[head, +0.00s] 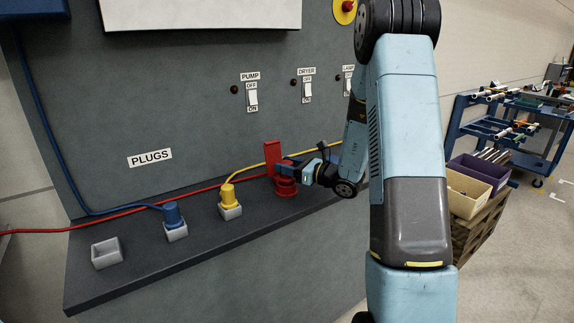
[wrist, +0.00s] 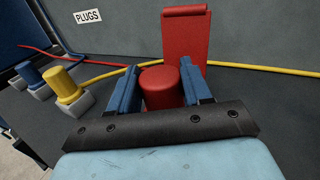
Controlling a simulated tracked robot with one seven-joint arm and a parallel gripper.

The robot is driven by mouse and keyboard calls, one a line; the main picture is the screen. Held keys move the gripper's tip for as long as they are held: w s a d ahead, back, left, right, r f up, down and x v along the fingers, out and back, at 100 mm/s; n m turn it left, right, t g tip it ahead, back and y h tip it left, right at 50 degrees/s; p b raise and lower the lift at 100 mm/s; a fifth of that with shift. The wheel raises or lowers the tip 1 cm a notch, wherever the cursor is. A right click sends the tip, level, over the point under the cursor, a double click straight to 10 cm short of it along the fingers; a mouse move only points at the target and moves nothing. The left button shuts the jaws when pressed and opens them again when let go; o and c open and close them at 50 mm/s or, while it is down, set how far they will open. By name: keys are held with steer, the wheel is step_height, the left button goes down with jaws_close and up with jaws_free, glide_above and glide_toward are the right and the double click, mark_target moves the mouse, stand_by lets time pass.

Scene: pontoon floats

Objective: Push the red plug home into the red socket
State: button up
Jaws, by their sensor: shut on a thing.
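My gripper (head: 285,171) is shut on the red plug (wrist: 162,86), with a blue finger on each side of its round body in the wrist view. In the head view the plug is mostly hidden by the fingers. The red socket (head: 286,191) sits on the grey ledge directly below the gripper. A red upright flap (head: 272,153) stands behind it, also seen in the wrist view (wrist: 186,40). The plug is upright at the socket; how deep it sits in it I cannot tell.
A blue plug (head: 172,215) and a yellow plug (head: 228,195) stand in grey holders to the left on the ledge (head: 140,262). An empty grey holder (head: 107,254) is farther left. Red and yellow cables run along the panel (head: 200,90). Switches are above.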

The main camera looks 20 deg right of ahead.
steer(key=shift+f, duration=0.6)
steer(key=o, duration=1.2)
steer(key=shift+d, duration=0.1)
steer(key=v, duration=1.3)
steer(key=shift+s+d, duration=0.25)
